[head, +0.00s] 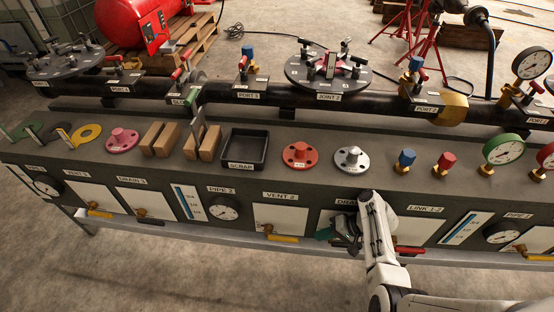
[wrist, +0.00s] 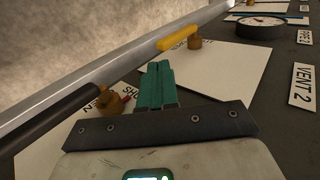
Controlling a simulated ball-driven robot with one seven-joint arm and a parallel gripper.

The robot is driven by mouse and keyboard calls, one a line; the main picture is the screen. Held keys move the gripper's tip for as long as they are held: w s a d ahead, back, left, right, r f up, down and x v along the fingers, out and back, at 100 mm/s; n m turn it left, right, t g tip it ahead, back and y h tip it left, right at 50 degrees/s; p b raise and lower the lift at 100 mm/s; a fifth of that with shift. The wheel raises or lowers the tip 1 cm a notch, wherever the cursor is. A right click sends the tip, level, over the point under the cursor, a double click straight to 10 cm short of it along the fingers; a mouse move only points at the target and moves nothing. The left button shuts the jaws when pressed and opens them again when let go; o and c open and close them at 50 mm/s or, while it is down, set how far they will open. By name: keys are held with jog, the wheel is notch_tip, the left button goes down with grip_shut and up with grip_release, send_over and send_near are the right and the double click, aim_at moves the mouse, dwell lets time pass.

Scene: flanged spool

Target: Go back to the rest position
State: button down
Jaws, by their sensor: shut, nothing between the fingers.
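My gripper (head: 324,234) is low in front of the bench's sloping front panel, by the DRAIN label at the centre right. In the wrist view its teal fingers (wrist: 155,84) are together, with nothing between them. They point along the panel toward a white plate (wrist: 215,72) and a yellow-handled valve (wrist: 180,40). Whether the fingertips touch the panel cannot be told. My arm hides part of the panel in the head view.
A red-handled valve (head: 410,250) is close to my gripper on the right. The bench top holds a scrap tray (head: 244,150), a red flange (head: 300,155), a grey flange (head: 352,159) and a green gauge (head: 503,150). The black pipe with the JOINT 2 flange (head: 300,75) runs behind.

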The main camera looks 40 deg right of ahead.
jog(key=s+a+r+n+g+h+p, duration=0.2)
jog(key=s+a+r+n, duration=0.1)
jog(key=r, duration=0.5)
jog(key=s+a+r+n+g+h+p, duration=0.2)
jog(key=s+a+r+n+p, duration=0.1)
jog(key=s+a+r, duration=0.3)
jog(key=s+a+r+n+g+h+p, duration=0.2)
jog(key=a+r, duration=0.5)
jog(key=r, duration=0.4)
jog(key=s+n+p, duration=0.1)
jog(key=s, duration=0.1)
jog(key=shift+s+n, duration=0.3)
jog(key=shift+n, duration=0.1)
